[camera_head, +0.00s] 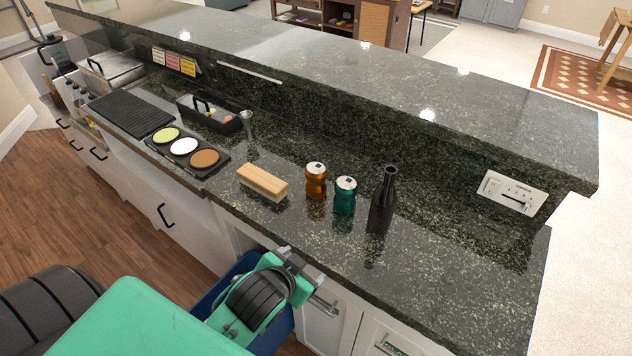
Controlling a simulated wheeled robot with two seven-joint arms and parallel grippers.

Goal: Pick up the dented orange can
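The orange can (316,181) stands upright on the dark green speckled counter (440,260), with a pale top and a pinched-looking side. A teal can (345,196) of similar shape stands just to its right and nearer. One of my green and black arm parts (258,300) is low in the picture, in front of the counter's edge and well short of the orange can. I cannot make out gripper fingers on it. Nothing is touching the orange can.
A metal jigger (247,124) and a black three-dish tray (162,151) are farther left. The raised ledge (340,70) runs behind. The counter's right end is clear.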

